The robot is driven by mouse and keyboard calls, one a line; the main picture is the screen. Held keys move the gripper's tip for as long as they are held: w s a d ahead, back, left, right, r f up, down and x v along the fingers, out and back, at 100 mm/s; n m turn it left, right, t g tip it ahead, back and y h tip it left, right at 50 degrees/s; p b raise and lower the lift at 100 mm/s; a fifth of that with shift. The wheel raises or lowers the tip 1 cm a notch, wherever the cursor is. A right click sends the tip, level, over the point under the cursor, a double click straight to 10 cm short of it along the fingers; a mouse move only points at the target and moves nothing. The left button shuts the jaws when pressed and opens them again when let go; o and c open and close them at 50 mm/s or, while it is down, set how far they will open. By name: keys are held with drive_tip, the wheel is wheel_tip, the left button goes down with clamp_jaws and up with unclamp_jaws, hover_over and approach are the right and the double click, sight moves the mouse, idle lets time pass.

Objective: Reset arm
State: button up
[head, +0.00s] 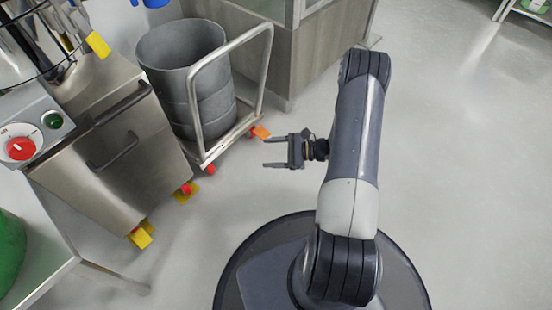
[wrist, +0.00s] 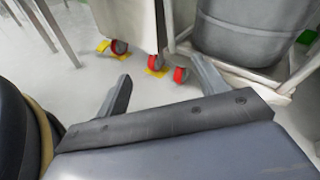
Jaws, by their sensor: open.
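My gripper (head: 266,152) shows near the middle of the head view, at the end of my bent arm. Its two fingers point left and stand apart, with nothing between them. It is over bare floor, to the right of the steel cabinet and in front of the drum trolley. In the wrist view my gripper (wrist: 165,88) shows both fingers spread, with floor and red caster wheels beyond them.
A grey drum (head: 187,85) stands on a trolley with a tubular handle (head: 193,112). A steel cabinet (head: 120,160) on casters, with a red knob and green button on a box beside it, stands left. A wood-panelled counter (head: 310,55) is behind. Floor at right is clear.

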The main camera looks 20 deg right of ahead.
drive_tip(key=shift+s+a+r, duration=0.1)
drive_tip(key=shift+s+r, duration=0.15)
drive_tip(key=shift+s, duration=0.05)
idle(0.5)
